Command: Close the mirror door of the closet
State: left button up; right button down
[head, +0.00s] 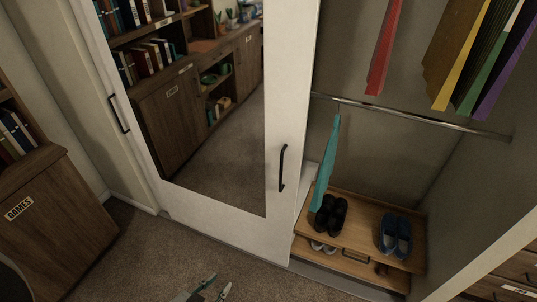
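The white-framed mirror door (291,105) covers the left and middle of the closet. A black vertical handle (282,167) is on its right stile, and another black handle (119,114) shows at the far left. The closet's right side (430,150) stands open, with hanging clothes and a shoe shelf visible. My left gripper (217,284) is at the bottom edge, low in front of the door and left of its right handle. Its two fingertips are apart with nothing between them; it does not touch the door. My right gripper is not in view.
A wooden shoe shelf (355,226) with black shoes (330,214) and blue shoes (395,235) is inside the open part. A metal rail (410,114) crosses it. A brown cabinet marked GAMES (50,235) stands at left. Carpet (130,255) in front of the door is clear.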

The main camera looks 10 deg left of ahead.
aim_at(213, 96)
jog(key=j+z, duration=0.15)
jog(key=j, duration=0.85)
jog(key=k+j+z, duration=0.1)
jog(key=j, duration=0.85)
